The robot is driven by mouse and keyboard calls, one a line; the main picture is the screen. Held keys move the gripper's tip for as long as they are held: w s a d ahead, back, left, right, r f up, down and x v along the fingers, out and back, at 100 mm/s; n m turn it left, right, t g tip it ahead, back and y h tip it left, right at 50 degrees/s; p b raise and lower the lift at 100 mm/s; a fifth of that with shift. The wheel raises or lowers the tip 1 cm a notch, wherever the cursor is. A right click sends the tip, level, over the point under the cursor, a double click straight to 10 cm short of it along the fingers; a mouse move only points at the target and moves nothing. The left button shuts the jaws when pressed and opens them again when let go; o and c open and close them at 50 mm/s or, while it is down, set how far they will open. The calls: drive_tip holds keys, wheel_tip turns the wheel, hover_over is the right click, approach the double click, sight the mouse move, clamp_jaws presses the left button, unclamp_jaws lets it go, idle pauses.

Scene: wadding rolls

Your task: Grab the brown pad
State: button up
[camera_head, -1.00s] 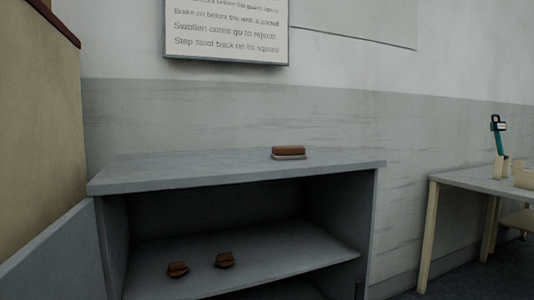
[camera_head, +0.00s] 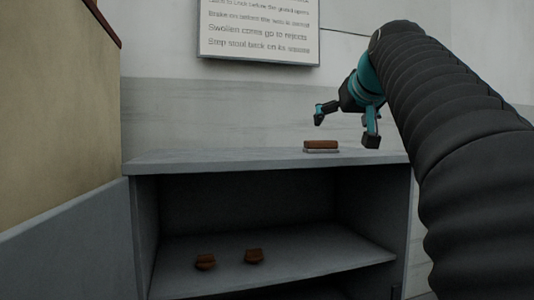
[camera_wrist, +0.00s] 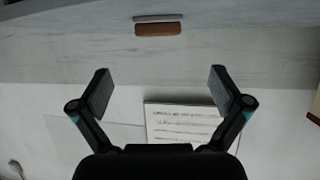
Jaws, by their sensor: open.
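The brown pad (camera_head: 321,144) lies on a thin light-grey base on top of the grey cabinet (camera_head: 225,158). In the wrist view the brown pad (camera_wrist: 158,29) shows near the top centre, beyond the fingertips.
Two small brown objects (camera_head: 205,262) (camera_head: 254,256) sit on the cabinet's inner shelf. A sign (camera_head: 258,30) hangs on the wall behind. A tan box-like block (camera_head: 60,110) stands at the left. The rest of the cabinet top is clear.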

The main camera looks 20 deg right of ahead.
sight(321, 147)
drive_tip(key=x, duration=0.9)
drive_tip(key=r+x, duration=0.1)
drive_tip(key=x, duration=0.3)
drive_tip(key=shift+w+d+b, duration=0.3)
drive_tip(key=shift+w+b, duration=0.1)
drive_tip(key=shift+w, duration=0.1)
drive_tip(key=shift+c, duration=0.3)
drive_tip(key=c, duration=0.8)
